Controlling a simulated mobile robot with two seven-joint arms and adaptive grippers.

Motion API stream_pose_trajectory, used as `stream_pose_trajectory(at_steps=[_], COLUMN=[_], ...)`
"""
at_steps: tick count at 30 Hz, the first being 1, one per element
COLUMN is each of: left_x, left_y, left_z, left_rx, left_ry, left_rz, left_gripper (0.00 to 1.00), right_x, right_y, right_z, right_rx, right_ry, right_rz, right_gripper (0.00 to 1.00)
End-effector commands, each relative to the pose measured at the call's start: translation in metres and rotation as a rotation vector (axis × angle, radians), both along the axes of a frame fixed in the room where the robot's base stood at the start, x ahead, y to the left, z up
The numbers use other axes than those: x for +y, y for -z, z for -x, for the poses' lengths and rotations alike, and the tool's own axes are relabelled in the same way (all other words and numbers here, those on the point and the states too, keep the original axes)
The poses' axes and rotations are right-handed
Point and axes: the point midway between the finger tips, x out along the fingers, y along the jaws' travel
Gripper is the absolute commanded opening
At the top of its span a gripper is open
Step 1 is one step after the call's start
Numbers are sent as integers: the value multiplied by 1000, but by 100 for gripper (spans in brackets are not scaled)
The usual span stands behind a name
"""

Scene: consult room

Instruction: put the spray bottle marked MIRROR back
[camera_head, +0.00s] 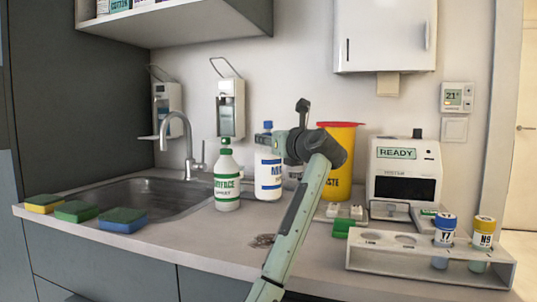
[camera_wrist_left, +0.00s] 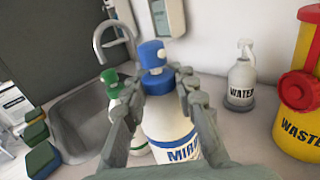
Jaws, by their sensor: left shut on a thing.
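The spray bottle marked MIRROR (camera_head: 268,180) is white with a blue cap and blue lettering. It is upright behind the sink's right end; I cannot tell whether its base touches the counter. My left gripper (camera_head: 273,141) is shut on it near the top. In the left wrist view the fingers (camera_wrist_left: 160,84) are on both sides of the MIRROR bottle (camera_wrist_left: 168,128), below its blue head. The green-capped SURFACE bottle (camera_head: 227,180) stands just left of it. The white WATER bottle (camera_wrist_left: 241,82) stands on a dark round base farther right. My right gripper is not in view.
A yellow waste bin (camera_head: 340,150) with a red lid stands behind my arm. A READY machine (camera_head: 404,172) and a rack (camera_head: 400,262) with two capped tubes are at the right. Sponges (camera_head: 76,211) line the sink's (camera_head: 150,197) front edge.

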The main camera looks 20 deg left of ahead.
Motion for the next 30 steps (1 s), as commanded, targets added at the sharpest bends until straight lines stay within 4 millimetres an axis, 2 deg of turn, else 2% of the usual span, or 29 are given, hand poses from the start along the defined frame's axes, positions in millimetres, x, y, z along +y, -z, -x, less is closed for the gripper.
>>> stream_pose_trajectory(at_steps=[4,12,23,24,28,30], left_x=[0,-1,-1,-1,-1,-1], left_y=[5,38,42,44,44,44], left_z=[-1,-1,-1,-1,-1,-1], left_rx=[-4,-4,-5,-1,0,0], left_ry=[-1,-1,0,-1,-1,-1], left_rz=[-3,-3,-1,0,0,0], left_gripper=[0,0,0,30,46,48], right_x=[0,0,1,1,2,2], right_y=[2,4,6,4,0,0], right_z=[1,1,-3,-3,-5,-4], right_rx=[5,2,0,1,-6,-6], right_ry=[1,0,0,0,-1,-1], right_rz=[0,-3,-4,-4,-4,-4], right_gripper=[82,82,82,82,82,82])
